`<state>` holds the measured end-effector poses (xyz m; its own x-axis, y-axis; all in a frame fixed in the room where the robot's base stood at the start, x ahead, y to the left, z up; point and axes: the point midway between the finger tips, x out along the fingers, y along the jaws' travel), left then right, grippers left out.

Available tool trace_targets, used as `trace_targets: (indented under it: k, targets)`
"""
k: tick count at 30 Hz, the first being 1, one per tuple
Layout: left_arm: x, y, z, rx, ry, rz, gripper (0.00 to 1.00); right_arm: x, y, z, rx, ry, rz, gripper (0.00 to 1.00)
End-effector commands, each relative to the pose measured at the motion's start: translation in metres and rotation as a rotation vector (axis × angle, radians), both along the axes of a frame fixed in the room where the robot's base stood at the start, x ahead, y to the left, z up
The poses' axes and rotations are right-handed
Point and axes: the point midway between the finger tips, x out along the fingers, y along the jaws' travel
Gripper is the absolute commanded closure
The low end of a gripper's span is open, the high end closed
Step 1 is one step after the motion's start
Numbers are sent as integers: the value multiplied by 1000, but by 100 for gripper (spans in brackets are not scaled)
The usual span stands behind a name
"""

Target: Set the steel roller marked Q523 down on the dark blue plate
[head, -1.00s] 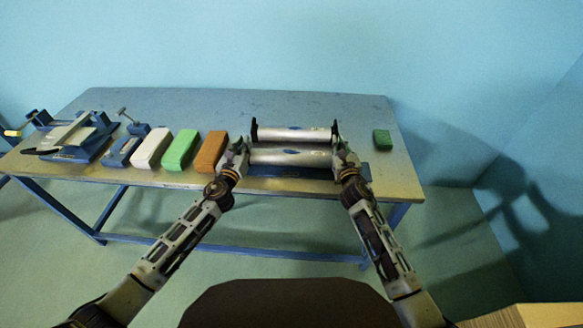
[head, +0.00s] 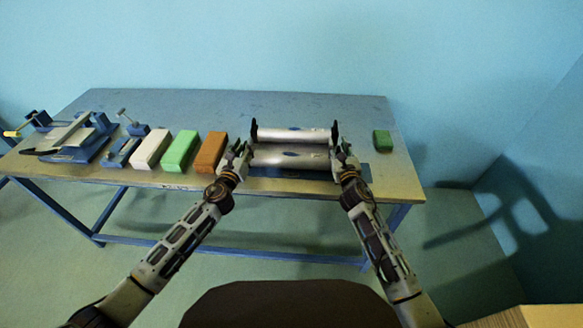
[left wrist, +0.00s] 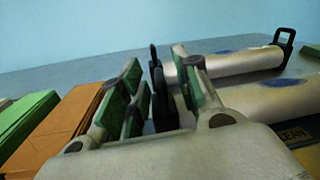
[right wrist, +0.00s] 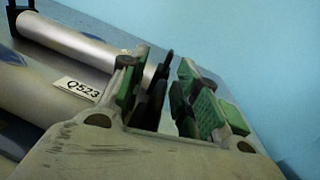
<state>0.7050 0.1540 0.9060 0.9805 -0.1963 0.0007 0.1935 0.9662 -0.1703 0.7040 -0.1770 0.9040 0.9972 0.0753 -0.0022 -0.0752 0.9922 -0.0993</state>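The steel roller marked Q523 (head: 290,156) is the nearer of two parallel steel rollers. It lies crosswise over the dark blue plate (head: 310,173); whether it touches the plate cannot be made out. Its Q523 label (right wrist: 80,88) shows in the right wrist view. My left gripper (head: 238,150) is at its left end, with fingers apart around a black end handle (left wrist: 165,110). My right gripper (head: 344,158) is at its right end, fingers also apart, with a black handle (right wrist: 156,98) between them. The fingers partly hide both ends.
The second steel roller (head: 292,136) lies close behind, with upright black end handles. Orange (head: 210,152), green (head: 181,151) and white (head: 152,149) blocks stand to the left, beyond them blue fixtures (head: 90,140). A small green block (head: 382,140) sits at the right. The table's back is clear.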

Motion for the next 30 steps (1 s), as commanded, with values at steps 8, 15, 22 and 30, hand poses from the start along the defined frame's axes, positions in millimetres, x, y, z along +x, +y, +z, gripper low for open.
trace_targets:
  k: [8, 15, 22, 30]
  targets:
    - [-7, 3, -1, 2, 1, 2, 68, 0, -1, 1, 0, -1, -1, 68]
    - [-26, 6, -2, 2, 2, 1, 68, 0, -1, 1, 0, -1, -1, 68]
    - [-48, 11, -2, 1, 2, 2, 68, 0, -1, 1, 0, -1, -1, 68]
    - [-72, 15, -2, 1, 2, 0, 68, 0, -1, 1, 1, -1, -1, 68]
